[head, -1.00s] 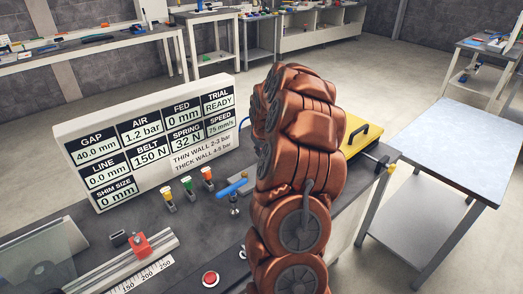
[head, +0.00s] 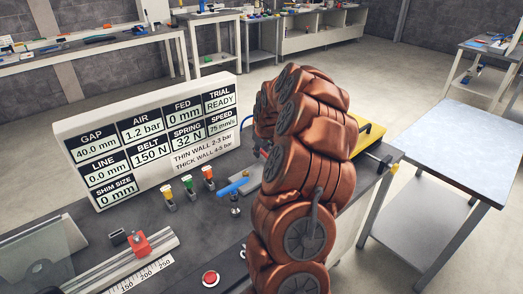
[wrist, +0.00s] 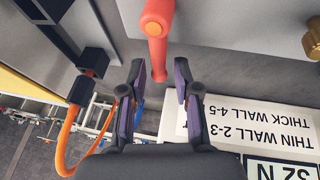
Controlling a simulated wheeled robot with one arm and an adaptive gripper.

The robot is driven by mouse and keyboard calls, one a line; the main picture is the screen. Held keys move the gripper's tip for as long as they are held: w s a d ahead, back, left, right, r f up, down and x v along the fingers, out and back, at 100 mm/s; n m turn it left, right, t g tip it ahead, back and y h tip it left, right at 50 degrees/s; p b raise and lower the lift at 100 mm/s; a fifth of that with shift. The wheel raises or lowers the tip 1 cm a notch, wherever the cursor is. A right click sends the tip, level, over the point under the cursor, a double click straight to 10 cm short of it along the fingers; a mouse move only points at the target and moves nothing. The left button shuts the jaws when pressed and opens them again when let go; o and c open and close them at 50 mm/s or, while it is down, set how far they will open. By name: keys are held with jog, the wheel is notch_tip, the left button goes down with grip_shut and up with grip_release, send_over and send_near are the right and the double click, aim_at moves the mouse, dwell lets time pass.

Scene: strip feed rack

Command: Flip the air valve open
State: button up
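An orange-red lever (wrist: 157,45), which looks like the air valve's handle, shows at the top middle of the wrist view. It has a round boss at its upper end, and its narrow end points down toward my gripper (wrist: 160,70). My gripper is open, with its two purple-padded fingers on either side of the lever's narrow end. I see a gap on both sides, so it is not gripped.
The readout board (head: 150,140) stands at the back of the bench, close to my right finger in the wrist view. An orange hose (wrist: 75,130) with black fittings runs left of my gripper. A blue handle (head: 232,188) and coloured switches (head: 188,186) stand before the board.

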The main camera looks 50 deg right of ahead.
jog(key=shift+o, duration=0.3)
jog(key=v, duration=1.2)
jog(key=shift+a, duration=0.1)
dwell(0.4)
